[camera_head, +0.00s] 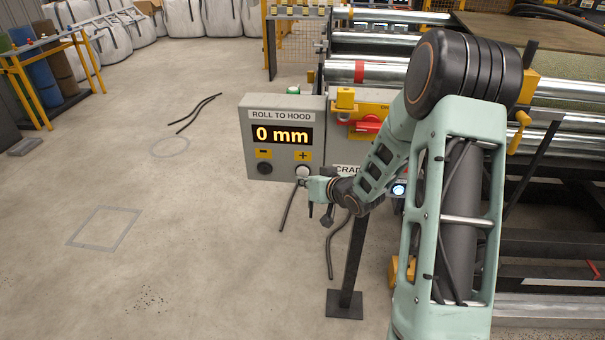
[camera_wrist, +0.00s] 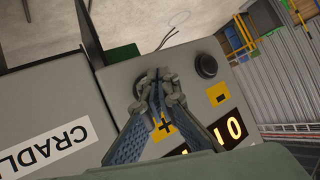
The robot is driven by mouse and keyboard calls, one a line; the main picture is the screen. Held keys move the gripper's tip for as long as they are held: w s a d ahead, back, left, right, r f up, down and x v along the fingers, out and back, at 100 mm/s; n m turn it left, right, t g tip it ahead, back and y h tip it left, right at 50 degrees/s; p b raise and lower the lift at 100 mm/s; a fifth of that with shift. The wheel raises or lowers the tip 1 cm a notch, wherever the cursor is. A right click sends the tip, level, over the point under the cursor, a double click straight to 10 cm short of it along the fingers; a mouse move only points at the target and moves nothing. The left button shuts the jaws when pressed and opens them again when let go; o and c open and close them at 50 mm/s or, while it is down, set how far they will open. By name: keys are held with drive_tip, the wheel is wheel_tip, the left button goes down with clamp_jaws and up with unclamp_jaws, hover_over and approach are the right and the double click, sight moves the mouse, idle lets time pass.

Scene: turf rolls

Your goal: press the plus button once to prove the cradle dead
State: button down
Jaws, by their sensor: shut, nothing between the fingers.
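The grey control box (camera_head: 255,160) carries a display (camera_head: 282,135) reading "0 mm" under the label "ROLL TO HOOD".
A red switch handle (camera_head: 368,127) on a yellow plate and a yellow block (camera_head: 345,98) are at the box's right. A black post (camera_head: 352,265) stands below. The roller machine (camera_head: 380,45) is behind at the right. Open floor (camera_head: 180,270) lies left, with dark cables (camera_head: 197,112).

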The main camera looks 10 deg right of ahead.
drive_tip(key=shift+w, duration=0.15)
drive_tip(key=shift+w+d, duration=0.15)
drive_tip(key=shift+w, duration=0.1)
drive_tip(key=shift+w+d, duration=0.1)
drive_tip(key=shift+w, duration=0.3)
idle(0.8)
drive_tip(key=shift+s, duration=0.1)
drive_tip(key=shift+s+a, duration=0.25)
drive_tip(key=shift+s, duration=0.45)
drive_tip(key=shift+s+a+b, duration=0.15)
drive_tip(key=shift+s+a, duration=0.1)
drive_tip(key=shift+s, duration=0.55)
drive_tip(key=shift+s+a+b, duration=0.2)
drive_tip(key=shift+s+a, duration=0.1)
drive_tip(key=shift+s, duration=0.5)
drive_tip(key=shift+s+a+b, duration=0.15)
drive_tip(key=shift+s+a, duration=0.1)
drive_tip(key=shift+s, duration=0.55)
drive_tip(key=shift+r, duration=0.1)
